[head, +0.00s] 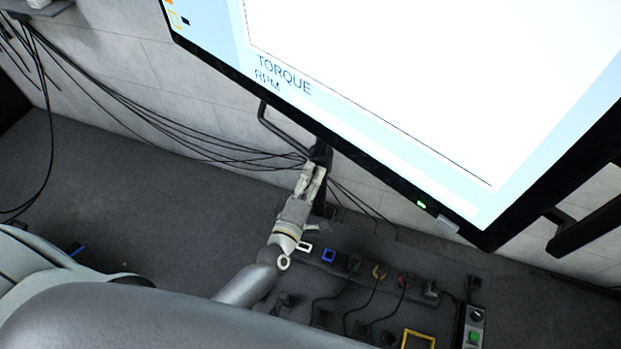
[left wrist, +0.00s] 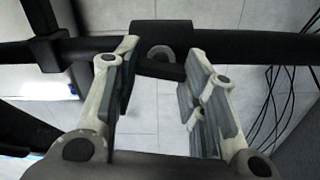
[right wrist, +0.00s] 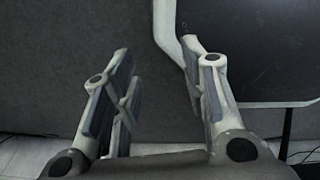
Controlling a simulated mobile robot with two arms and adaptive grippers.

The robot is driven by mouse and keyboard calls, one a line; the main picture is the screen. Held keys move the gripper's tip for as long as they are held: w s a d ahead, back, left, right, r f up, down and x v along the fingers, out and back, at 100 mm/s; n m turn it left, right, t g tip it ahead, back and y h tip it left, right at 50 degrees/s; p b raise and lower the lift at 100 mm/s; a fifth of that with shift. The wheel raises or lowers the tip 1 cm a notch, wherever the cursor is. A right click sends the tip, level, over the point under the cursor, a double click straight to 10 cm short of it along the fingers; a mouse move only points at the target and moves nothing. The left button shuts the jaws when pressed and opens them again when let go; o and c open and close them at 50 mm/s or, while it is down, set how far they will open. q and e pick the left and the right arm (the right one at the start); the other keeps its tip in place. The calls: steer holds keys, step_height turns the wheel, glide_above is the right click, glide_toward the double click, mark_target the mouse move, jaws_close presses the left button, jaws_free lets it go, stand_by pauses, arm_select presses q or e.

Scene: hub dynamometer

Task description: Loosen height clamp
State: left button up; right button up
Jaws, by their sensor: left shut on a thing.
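The height clamp (head: 319,151) is a small black block on the dark stand below the big screen. In the left wrist view the clamp (left wrist: 158,66) has a grey rounded piece on it and sits on a black bar. My left gripper (head: 314,172) reaches up to it and hides part of it in the head view.
A large screen (head: 400,80) marked TORQUE and RPM hangs tilted just above my left gripper. Black cables (head: 150,125) run along the wall to the stand. Below is a dark panel (head: 440,268) with several coloured parts.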

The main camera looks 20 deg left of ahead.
arm_select(q)
steer(key=o, duration=1)
steer(key=s, duration=1.2)
steer(key=shift+a, duration=0.2)
